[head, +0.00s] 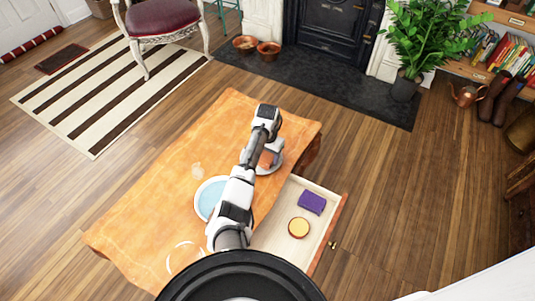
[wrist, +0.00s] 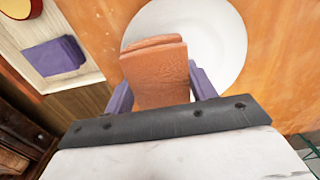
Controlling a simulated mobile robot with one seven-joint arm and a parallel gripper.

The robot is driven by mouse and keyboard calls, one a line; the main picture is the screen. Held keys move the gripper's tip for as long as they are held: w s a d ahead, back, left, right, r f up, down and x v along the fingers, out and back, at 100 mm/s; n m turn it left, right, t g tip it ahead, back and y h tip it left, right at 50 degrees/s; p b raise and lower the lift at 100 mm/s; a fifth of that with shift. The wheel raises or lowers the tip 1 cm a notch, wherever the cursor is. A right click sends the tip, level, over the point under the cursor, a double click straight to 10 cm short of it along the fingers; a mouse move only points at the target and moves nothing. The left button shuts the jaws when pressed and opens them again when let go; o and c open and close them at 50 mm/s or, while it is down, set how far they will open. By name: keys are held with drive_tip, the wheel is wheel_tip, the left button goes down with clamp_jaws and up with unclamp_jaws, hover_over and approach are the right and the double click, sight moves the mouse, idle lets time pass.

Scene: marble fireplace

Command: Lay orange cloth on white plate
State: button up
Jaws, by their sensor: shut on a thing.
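My gripper (wrist: 160,85) has purple fingers on either side of a folded orange cloth (wrist: 154,62) and is shut on it. The white plate (wrist: 222,38) lies on the table behind and partly beneath the cloth in the wrist view. In the head view my arm covers part of the white plate (head: 275,166), and a bit of the orange cloth (head: 265,159) shows over it. I cannot tell whether the cloth touches the plate. The cloth hides part of the plate in the wrist view.
The plate stands on a wooden table covered in orange (head: 155,200). A light-blue dish with a pale rim (head: 208,196) is left of my arm. An open drawer (head: 272,238) holds a folded purple cloth (head: 312,202) and a round yellow-topped thing (head: 299,227).

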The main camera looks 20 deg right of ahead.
sight(268, 154)
drive_tip(key=o, duration=1)
drive_tip(key=shift+f, duration=0.1)
wheel_tip(268, 154, up, 13)
drive_tip(key=shift+r, duration=0.1)
